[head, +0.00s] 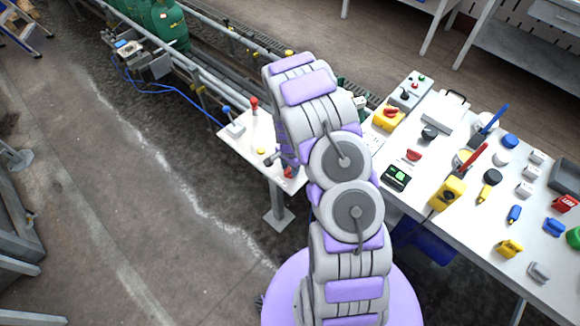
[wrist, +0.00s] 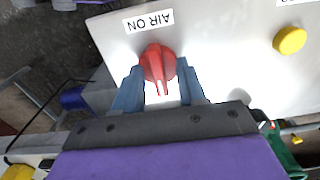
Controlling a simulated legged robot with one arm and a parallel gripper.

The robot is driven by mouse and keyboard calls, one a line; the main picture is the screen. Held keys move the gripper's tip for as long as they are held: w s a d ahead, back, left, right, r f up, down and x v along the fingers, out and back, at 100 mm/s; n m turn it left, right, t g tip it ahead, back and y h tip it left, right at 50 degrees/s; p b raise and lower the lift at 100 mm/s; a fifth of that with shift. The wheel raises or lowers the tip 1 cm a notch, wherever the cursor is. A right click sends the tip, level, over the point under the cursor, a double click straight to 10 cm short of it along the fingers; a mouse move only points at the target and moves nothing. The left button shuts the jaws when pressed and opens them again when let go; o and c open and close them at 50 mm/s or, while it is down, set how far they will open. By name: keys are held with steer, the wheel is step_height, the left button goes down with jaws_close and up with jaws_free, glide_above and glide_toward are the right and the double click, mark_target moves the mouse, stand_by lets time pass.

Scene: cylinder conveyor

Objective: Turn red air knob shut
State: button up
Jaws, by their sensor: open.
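The red air knob (wrist: 157,62) sits on a white panel (wrist: 225,50) in the wrist view, just below an upside-down "AIR ON" label (wrist: 148,21). Its pointed grip runs up and down the picture. My gripper (wrist: 158,72) is open, with one blue-grey finger on each side of the knob. I cannot tell whether either finger touches it. In the head view the knob shows as a small red patch (head: 288,172) at the panel's near right edge, partly hidden by my arm.
A yellow button (wrist: 290,40) is on the same panel, right of the knob. The head view shows a red-topped post (head: 254,105) at the panel's far edge. A crowded white worktable (head: 455,235) stands to the right of my arm. Open floor lies left.

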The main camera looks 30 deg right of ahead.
mark_target(290, 169)
step_height(290, 169, up, 17)
steer(key=p, duration=0.1)
steer(key=shift+r+p, duration=0.15)
steer(key=shift+p, duration=0.2)
stand_by(0.7)
